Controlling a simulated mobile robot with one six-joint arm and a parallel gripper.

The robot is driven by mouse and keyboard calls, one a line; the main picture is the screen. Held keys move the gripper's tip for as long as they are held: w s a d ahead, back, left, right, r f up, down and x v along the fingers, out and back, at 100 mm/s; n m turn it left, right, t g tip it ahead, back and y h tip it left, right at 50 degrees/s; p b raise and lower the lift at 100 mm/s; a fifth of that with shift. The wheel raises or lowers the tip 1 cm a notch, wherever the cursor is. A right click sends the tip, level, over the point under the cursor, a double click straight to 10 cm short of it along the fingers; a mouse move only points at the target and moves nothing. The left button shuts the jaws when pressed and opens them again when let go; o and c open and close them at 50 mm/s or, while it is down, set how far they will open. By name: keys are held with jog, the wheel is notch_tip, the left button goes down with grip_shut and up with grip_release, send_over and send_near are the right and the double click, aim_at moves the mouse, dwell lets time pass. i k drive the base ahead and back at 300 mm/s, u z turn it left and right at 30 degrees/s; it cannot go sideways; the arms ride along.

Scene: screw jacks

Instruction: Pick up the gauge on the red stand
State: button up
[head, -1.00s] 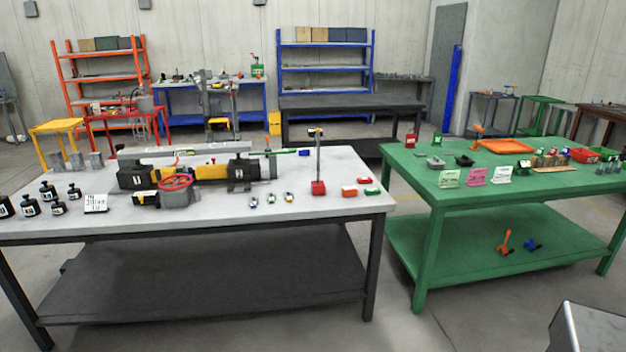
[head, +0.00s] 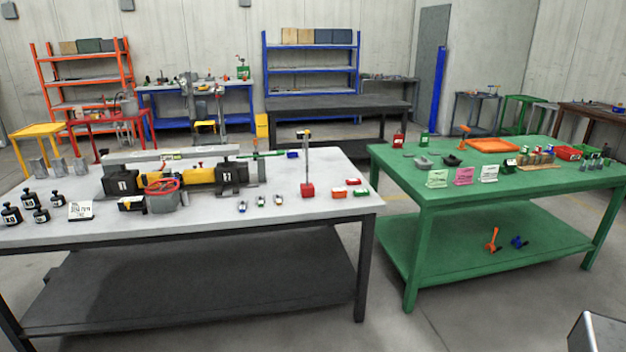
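The red stand (head: 307,190) is a small red block on the right part of the grey-topped table, with a thin upright post. The gauge (head: 303,134) is a small dark and yellowish piece at the top of the post; its details are too small to make out. My gripper is not seen in the head view. A grey metal piece at the lower right corner may be part of my own body.
The grey-topped table (head: 270,222) also holds a black and yellow jack (head: 200,177), black weights (head: 40,215) and small coloured blocks (head: 352,182) right of the stand. A green table (head: 450,197) stands to the right, with a floor gap between them.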

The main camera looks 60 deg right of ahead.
aim_at(307, 189)
jog(key=z, duration=0.55)
jog(key=i, duration=1)
jog(key=u, duration=0.1)
